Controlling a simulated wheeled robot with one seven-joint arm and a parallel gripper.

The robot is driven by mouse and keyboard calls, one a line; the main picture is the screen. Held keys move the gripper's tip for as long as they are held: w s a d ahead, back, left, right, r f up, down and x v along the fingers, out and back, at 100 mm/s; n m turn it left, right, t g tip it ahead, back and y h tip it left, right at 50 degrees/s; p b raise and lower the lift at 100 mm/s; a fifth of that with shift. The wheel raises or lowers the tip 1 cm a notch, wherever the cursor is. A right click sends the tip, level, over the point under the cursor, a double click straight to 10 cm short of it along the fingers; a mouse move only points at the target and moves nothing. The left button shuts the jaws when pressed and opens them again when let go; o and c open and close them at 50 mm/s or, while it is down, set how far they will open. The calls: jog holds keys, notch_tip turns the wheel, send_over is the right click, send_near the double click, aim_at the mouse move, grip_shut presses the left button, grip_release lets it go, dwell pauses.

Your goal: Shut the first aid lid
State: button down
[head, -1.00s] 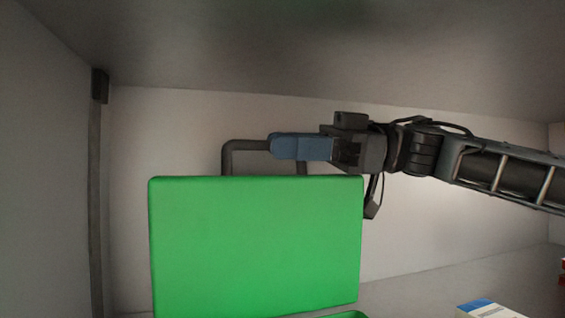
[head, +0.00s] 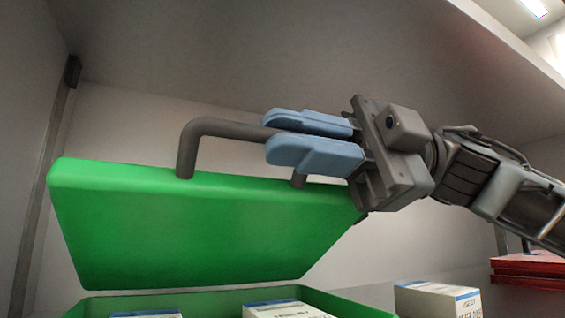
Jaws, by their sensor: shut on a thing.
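The green first aid lid (head: 190,225) is raised and tilted above the green first aid box (head: 95,306), whose rim shows at the bottom of the head view. A dark grey bar handle (head: 215,130) stands on the lid's upper edge. My gripper (head: 285,137) is at the right part of this handle, its two blue fingers one above and one below the bar, shut on it. The fingers hide the handle's right corner. White cartons with blue edges (head: 288,310) show inside the box. The box's lower part is out of view.
A white and blue carton (head: 438,299) stands right of the box. Red items (head: 535,270) lie farther right. A grey ceiling panel (head: 330,60) hangs close above the arm. A side wall with a dark vertical rail (head: 45,190) is at the left.

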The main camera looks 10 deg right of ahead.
jog(key=s+f+n+b, duration=0.4)
jog(key=f+n+b, duration=0.1)
jog(key=f+b, duration=0.2)
jog(key=shift+d+f+b, duration=0.3)
jog(key=shift+d+f, duration=0.1)
jog(key=shift+f, duration=0.2)
jog(key=c, duration=1.1)
grip_release()
jog(key=shift+c, duration=0.2)
jog(key=w+d, duration=0.1)
jog(key=d, duration=0.6)
jog(key=shift+w+d+p, duration=0.3)
jog(key=shift+d, duration=0.05)
jog(key=shift+s, duration=0.1)
